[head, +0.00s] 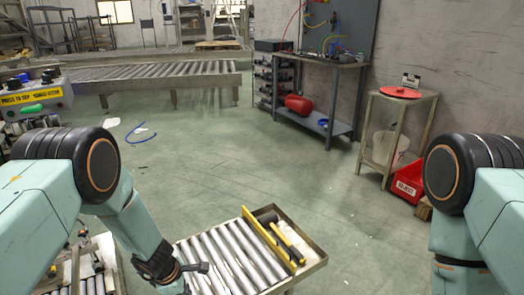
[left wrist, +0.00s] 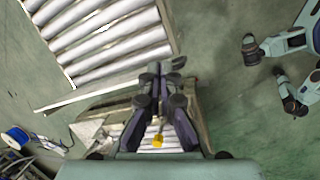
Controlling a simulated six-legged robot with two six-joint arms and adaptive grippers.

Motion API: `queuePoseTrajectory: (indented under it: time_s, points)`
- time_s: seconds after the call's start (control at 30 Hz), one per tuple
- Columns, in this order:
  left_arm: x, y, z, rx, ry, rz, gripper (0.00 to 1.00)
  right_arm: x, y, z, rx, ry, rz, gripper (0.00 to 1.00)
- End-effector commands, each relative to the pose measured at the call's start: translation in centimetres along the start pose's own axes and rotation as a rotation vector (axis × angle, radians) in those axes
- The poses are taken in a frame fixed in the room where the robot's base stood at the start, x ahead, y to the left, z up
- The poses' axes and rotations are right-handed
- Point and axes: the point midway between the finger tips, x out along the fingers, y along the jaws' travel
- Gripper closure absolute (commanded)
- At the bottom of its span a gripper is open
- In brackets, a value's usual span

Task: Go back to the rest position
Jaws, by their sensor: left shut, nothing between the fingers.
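My left arm comes in from the left in the head view and reaches down to the low roller table. Its gripper (head: 200,268) is at the bottom, by the left edge of the rollers, and is partly cut off. In the left wrist view the left gripper (left wrist: 163,66) has its dark fingers together with nothing between them. It shows above the floor near a roller section. My right arm stands at the right of the head view, bent downward; its gripper is below the frame.
The low roller table (head: 215,250) with yellow bars (head: 270,240) lies in front. A workbench (head: 320,62), a small stand (head: 405,95) and a red bin (head: 408,183) stand back right. A long conveyor (head: 150,72) crosses behind. The middle floor is mostly clear.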

Motion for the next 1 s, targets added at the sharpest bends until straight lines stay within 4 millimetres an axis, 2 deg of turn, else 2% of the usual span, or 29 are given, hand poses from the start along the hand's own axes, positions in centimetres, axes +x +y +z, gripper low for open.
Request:
queuePoseTrajectory:
  time_s: [0.03, 0.2, 0.37, 0.5, 0.6, 0.7, 0.83, 1.0]
  points:
    - [0.2, -2.1, -1.6, 0.113, 0.06, -0.027, 1.0, 0.0, 0.0, 0.0, 0.0, 0.0, 0.0, 0.6]
    - [-0.4, -8.6, -6.3, 0.564, 0.22, -0.114, 1.0, 0.0, 0.0, 0.0, 0.0, -0.001, 0.0, 0.6]
    - [-2.3, -15.2, -8.7, 1.038, 0.264, -0.201, 1.0, 0.0, 0.0, 0.0, 0.0, -0.001, 0.0, 0.6]
    - [-4.7, -21.0, -8.6, 1.412, 0.2, -0.238, 1.0, 0.0, 0.0, 0.0, 0.0, -0.001, 0.0, 0.6]
    - [-6.6, -25.0, -7.7, 1.608, 0.112, -0.241, 1.0, 0.0, 0.0, 0.0, 0.0, -0.001, 0.0, 0.6]
    - [-8.6, -28.5, -6.8, 1.719, 0.022, -0.242, 1.0, 0.0, 0.0, 0.0, 0.0, -0.001, 0.0, 0.6]
    - [-10.2, -31.3, -6.3, 1.759, -0.057, -0.265, 1.0, 0.0, 0.0, 0.0, 0.0, 0.0, 0.0, 0.6]
    - [-10.8, -32.2, -6.4, 1.759, -0.072, -0.283, 1.0, 0.0, 0.0, 0.0, 0.0, 0.0, 0.0, 0.6]
